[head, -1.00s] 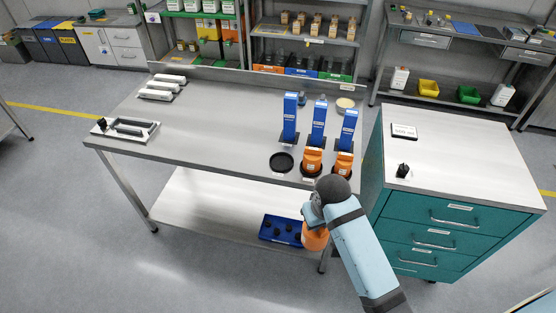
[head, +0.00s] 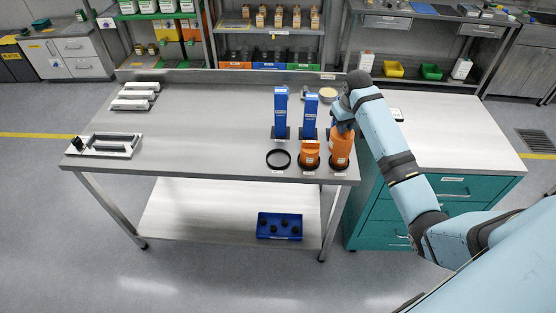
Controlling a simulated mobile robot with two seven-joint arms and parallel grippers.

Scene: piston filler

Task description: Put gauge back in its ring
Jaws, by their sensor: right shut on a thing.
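My right gripper (head: 342,122) is above the right end of the table, shut on an orange gauge (head: 341,138). In the picture the held gauge overlaps the right-hand station, so I cannot tell whether it touches what is there. An empty black ring (head: 278,159) lies at the table's front, before the left blue column (head: 281,112). An orange gauge (head: 310,155) sits at the middle station, before the middle blue column (head: 310,114). The third blue column is mostly hidden behind my gripper. My left gripper is out of view.
The steel table (head: 200,125) is clear in its middle. A tray (head: 104,145) and several pale blocks (head: 136,96) are at its left. A blue bin (head: 279,226) with dark parts is on the lower shelf. A teal drawer cabinet (head: 465,188) stands at the right.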

